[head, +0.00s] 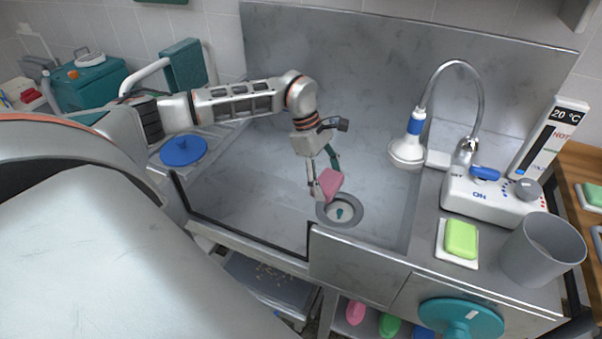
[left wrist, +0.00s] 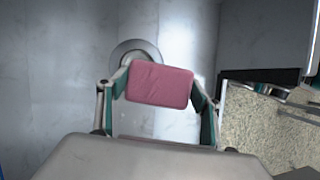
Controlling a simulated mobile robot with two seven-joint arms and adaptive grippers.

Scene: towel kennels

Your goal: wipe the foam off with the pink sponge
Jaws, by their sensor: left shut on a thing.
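The pink sponge (head: 329,182) is held between the fingers of my left gripper (head: 322,180), just above and left of the drain (head: 341,211) in the metal tub (head: 270,185). In the left wrist view the sponge (left wrist: 159,84) sits squarely between both fingertips of the left gripper (left wrist: 159,90), and it covers part of the drain ring (left wrist: 127,48). My left gripper is shut on the sponge. I cannot tell whether the sponge touches the tub floor. I see no clear patch of foam in either view. My right gripper is not in view.
A shower head (head: 407,151) hangs over the tub's right side by its faucet. A green sponge (head: 461,239) and grey cup (head: 541,250) stand on the right counter. A blue disc (head: 183,151) lies at the left. The tub's front wall (head: 357,262) is a raised edge.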

